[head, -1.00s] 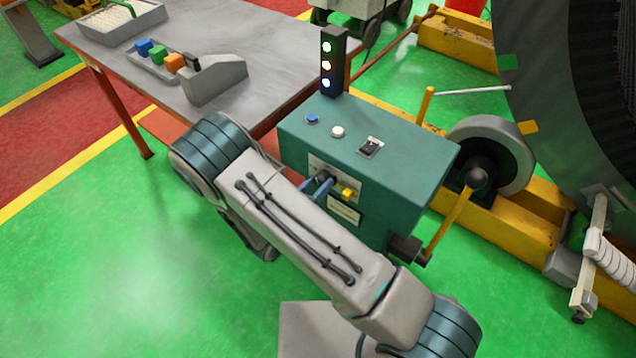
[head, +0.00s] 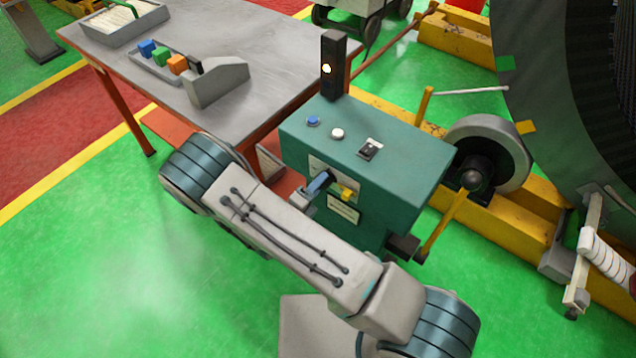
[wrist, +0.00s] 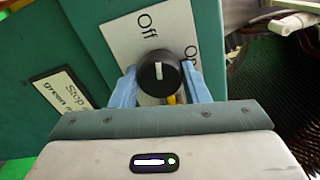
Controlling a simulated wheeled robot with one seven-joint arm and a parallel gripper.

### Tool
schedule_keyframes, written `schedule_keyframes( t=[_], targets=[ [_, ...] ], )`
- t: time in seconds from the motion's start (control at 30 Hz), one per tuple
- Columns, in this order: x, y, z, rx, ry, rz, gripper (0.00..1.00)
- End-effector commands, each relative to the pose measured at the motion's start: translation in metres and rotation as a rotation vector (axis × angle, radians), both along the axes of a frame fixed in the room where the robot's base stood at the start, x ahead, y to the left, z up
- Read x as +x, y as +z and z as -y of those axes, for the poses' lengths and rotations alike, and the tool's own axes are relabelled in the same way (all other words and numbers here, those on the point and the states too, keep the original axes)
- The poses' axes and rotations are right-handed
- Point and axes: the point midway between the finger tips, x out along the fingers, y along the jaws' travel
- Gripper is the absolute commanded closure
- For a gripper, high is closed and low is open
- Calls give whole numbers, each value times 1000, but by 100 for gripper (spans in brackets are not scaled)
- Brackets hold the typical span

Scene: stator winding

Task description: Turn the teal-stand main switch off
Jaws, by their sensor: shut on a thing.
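The teal stand (head: 365,140) fills the middle of the head view, with a pale label plate on its front. In the wrist view the main switch (wrist: 158,74) is a round black knob with a white mark pointing up in the picture, roughly toward the word "Off" on the plate (wrist: 125,45); "On" is to its upper right. My gripper (wrist: 160,88) is shut on the knob, one blue finger on each side. In the head view my gripper (head: 318,182) is at the stand's front, and my arm partly hides it.
On the stand's top are a blue button (head: 313,120), a white button (head: 338,133) and a black rocker switch (head: 369,149). A yellow part (head: 347,193) sits close right of my fingers. A grey table (head: 215,40) stands behind left; green floor is open at lower left.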

Motion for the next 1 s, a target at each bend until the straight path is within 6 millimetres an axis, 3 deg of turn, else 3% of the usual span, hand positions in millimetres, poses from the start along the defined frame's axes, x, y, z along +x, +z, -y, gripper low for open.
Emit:
schedule_keyframes(
  t=[0.4, 0.97, 1.0],
  targets=[
    [0, 0, -1, -157, 2, -123, 81],
    [0, -1, -1, -183, 2, -144, 81],
    [0, -1, -1, -182, 2, -144, 56]
  ],
)
